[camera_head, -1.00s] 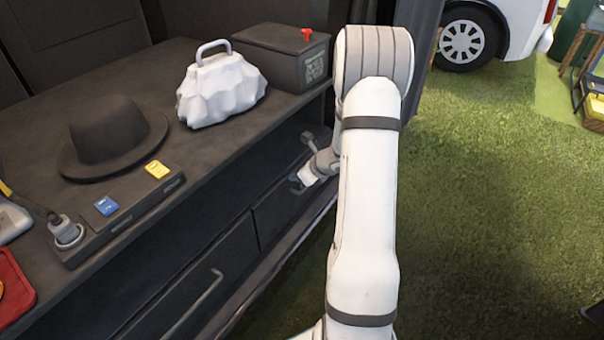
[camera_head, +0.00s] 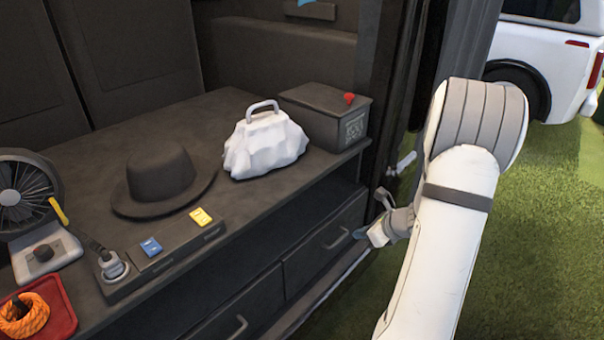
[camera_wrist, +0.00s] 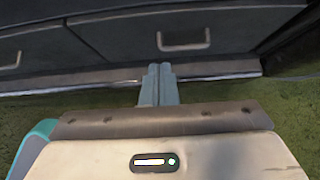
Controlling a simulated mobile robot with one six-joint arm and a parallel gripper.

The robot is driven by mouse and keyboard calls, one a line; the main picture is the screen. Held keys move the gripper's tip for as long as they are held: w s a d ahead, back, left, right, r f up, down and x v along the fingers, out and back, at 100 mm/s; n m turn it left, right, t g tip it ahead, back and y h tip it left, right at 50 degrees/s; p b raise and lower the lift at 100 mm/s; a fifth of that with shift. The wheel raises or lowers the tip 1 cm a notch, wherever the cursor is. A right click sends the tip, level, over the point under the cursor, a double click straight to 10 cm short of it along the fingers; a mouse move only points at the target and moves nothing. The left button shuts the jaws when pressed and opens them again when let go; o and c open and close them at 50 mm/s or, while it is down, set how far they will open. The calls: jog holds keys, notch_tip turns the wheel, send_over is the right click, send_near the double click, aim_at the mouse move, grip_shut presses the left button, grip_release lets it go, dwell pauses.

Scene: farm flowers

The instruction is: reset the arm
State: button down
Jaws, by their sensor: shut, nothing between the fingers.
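My gripper (camera_wrist: 158,72) is shut and empty in the wrist view, its two grey fingers together. It points toward the dark drawer fronts and is over the grass just outside the cabinet's bottom edge. In the head view my gripper (camera_head: 362,233) is small and partly hidden behind my white arm, in front of the right drawer (camera_head: 326,243). Both drawers look closed, and the wrist view also shows a drawer handle (camera_wrist: 184,45).
The dark counter (camera_head: 95,210) holds a hat (camera_head: 160,178), a white bag (camera_head: 265,145), a dark box with a red knob (camera_head: 325,117), a power strip (camera_head: 165,256), a fan (camera_head: 25,192) and a red tray (camera_head: 62,318). Open grass (camera_head: 540,240) lies right, with a white vehicle (camera_head: 545,60) behind.

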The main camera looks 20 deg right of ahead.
jog(key=s+a+r+n+g+p, duration=0.25)
jog(key=a+r+n+p, duration=0.5)
jog(key=r, duration=0.45)
jog(key=s+a+r+n+g+p, duration=0.25)
jog(key=a+r+n+p, duration=0.4)
jog(key=a+r, duration=0.4)
jog(key=s+a+r+n+h+p, duration=0.1)
jog(key=s+r+n+h+p, duration=0.1)
jog(key=s+r+n+p, duration=0.5)
jog(key=s+a+r+n+h+p, duration=0.2)
jog(key=s+r+n+p, duration=0.4)
jog(key=r, duration=0.9)
jog(key=s+n, duration=0.1)
jog(key=n, duration=0.2)
jog(key=shift+r+p, duration=0.2)
jog(key=shift+p, duration=0.15)
jog(key=shift+a, duration=0.1)
